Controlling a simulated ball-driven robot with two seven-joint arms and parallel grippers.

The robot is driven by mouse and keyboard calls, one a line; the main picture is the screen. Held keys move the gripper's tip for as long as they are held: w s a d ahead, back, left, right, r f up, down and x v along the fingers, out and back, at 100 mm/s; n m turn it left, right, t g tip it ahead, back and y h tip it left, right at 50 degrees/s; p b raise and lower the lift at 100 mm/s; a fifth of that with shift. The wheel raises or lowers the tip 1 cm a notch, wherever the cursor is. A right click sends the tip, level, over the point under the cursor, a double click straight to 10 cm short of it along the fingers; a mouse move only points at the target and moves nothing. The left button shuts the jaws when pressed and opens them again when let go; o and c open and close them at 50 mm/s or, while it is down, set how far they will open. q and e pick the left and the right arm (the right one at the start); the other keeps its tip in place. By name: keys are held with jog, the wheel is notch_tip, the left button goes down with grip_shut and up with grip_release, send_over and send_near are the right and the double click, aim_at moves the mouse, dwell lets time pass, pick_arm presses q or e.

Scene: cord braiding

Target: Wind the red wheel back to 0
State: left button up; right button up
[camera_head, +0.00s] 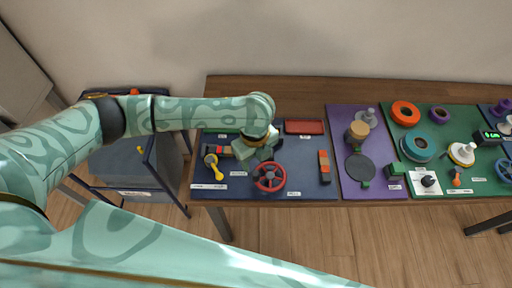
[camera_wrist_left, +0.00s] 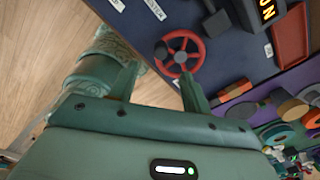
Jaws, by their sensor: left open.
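The red wheel (camera_head: 269,177) has a round rim, spokes and a dark hub, and it sits at the front of a dark blue panel (camera_head: 310,180). My left gripper (camera_head: 257,153) is open just behind the wheel in the head view. In the left wrist view the wheel (camera_wrist_left: 181,53) shows whole, just beyond the two green fingertips, with a dark knob at its rim. The fingers look apart from the rim. I cannot read the wheel's position. My right gripper is not in view.
A yellow-handled lever (camera_head: 215,170) stands left of the wheel, and an orange switch (camera_head: 324,166) to its right. A red tray (camera_head: 304,127) lies behind. A purple panel with a tan spool (camera_head: 357,131) and a green panel with rings lie further right.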

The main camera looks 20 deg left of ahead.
aim_at(255, 173)
pick_arm(q)
notch_tip(255, 173, down, 9)
jog(key=b, duration=0.2)
jog(key=shift+f+b, duration=0.2)
jog(key=shift+b, duration=0.1)
grip_shut()
